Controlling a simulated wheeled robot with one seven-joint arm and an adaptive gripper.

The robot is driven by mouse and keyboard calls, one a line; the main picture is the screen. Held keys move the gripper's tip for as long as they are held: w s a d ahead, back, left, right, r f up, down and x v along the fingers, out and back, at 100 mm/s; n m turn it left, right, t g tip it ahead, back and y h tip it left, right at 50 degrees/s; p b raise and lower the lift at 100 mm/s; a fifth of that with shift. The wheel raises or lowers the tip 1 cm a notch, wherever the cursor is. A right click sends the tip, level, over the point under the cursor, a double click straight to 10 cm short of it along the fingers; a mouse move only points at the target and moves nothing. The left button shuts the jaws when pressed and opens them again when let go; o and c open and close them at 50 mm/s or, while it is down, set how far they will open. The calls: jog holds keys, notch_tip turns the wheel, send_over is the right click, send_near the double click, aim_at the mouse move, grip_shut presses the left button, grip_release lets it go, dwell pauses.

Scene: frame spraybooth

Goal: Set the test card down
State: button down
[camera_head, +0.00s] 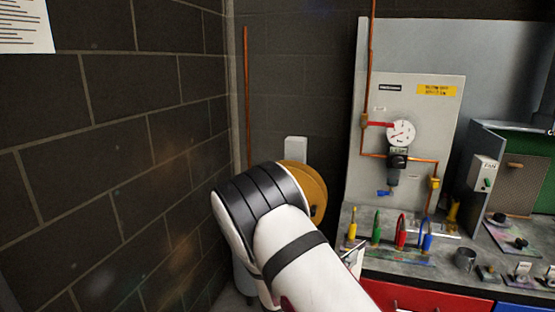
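My white and black arm reaches in from the bottom middle and bends at a black-banded joint. My gripper is not visible; the arm may hide it. I cannot clearly make out a test card. A small pale flat piece (354,258) shows just right of my arm at the bench's left end, partly hidden, and I cannot tell what it is.
A dark block wall (110,150) closes the left side.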

notch_tip(320, 180, up, 11)
jog(key=w+n+t+y, duration=0.2)
jog(key=n+t+y, duration=0.4)
jog(key=y, duration=0.3)
jog(key=shift+a+r+n, duration=0.15)
jog(key=shift+r+n, duration=0.05)
jog(key=shift+n, duration=0.3)
jog(key=shift+w, duration=0.1)
